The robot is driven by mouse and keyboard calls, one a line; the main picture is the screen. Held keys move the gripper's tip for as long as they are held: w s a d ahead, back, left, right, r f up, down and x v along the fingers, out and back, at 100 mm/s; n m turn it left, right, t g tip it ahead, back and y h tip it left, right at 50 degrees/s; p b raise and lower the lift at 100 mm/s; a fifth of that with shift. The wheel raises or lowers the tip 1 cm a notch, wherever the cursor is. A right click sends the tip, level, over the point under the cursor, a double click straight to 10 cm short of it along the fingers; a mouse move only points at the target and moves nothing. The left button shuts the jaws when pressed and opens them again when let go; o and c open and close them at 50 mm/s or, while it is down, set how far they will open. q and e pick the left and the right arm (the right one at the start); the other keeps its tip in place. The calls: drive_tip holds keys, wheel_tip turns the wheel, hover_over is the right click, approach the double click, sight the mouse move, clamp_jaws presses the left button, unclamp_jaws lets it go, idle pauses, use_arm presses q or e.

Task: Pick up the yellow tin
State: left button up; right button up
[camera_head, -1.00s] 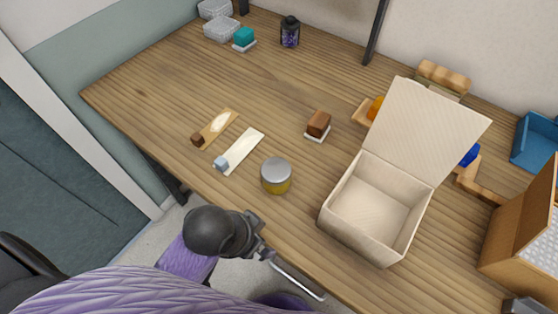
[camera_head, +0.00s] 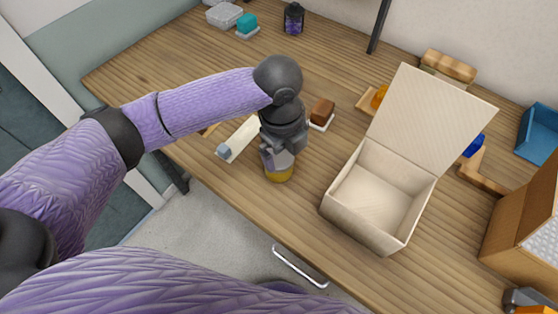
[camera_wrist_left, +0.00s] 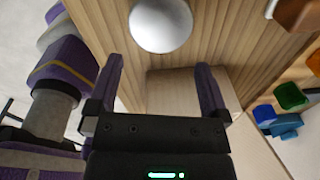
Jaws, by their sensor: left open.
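The yellow tin (camera_head: 279,174) stands upright on the wooden table near its front edge, with its upper part hidden by my left gripper in the head view. Its round silver lid (camera_wrist_left: 161,24) shows at the top of the left wrist view. My left gripper (camera_head: 278,158) is above the tin, pointing down. In the left wrist view the left gripper (camera_wrist_left: 160,70) is open, its two purple fingers apart and nothing held. The lid lies beyond the fingertips, not between them.
An open cream box (camera_head: 372,203) with its lid raised stands right of the tin. A white strip with a grey-blue block (camera_head: 223,151) lies to the left. A brown block (camera_head: 322,110) sits behind. A cardboard box (camera_head: 515,215) is at the far right.

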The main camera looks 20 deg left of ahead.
sight(278, 164)
use_arm(q)
drive_tip(key=a, duration=0.1)
drive_tip(key=w+a+r, duration=0.1)
drive_tip(key=m+y, duration=0.1)
drive_tip(key=shift+w+a+r, duration=0.3)
drive_tip(key=shift+a+r, duration=0.1)
drive_tip(key=f+b, duration=0.1)
drive_tip(key=f, duration=0.2)
drive_tip(key=f+b, duration=0.1)
drive_tip(key=f, duration=0.2)
drive_tip(key=d+f+b, duration=0.1)
drive_tip(key=f+b, duration=0.1)
drive_tip(key=f, duration=0.2)
drive_tip(key=shift+s, duration=0.25)
drive_tip(key=shift+r, duration=0.2)
drive_tip(key=c, duration=1)
wheel_tip(278, 164, up, 10)
drive_tip(key=p, duration=0.4)
drive_tip(key=shift+f, duration=0.2)
drive_tip(key=shift+c, duration=0.2)
drive_tip(key=d+r+p, duration=0.6)
drive_tip(key=p, duration=0.3)
drive_tip(key=s+d+f+b, duration=0.1)
drive_tip(key=s+d+b, duration=0.1)
drive_tip(key=d, duration=1.1)
drive_tip(key=shift+s+d+f+b, duration=0.2)
drive_tip(key=shift+s+d+b, duration=0.05)
drive_tip(key=shift+d+b, duration=0.15)
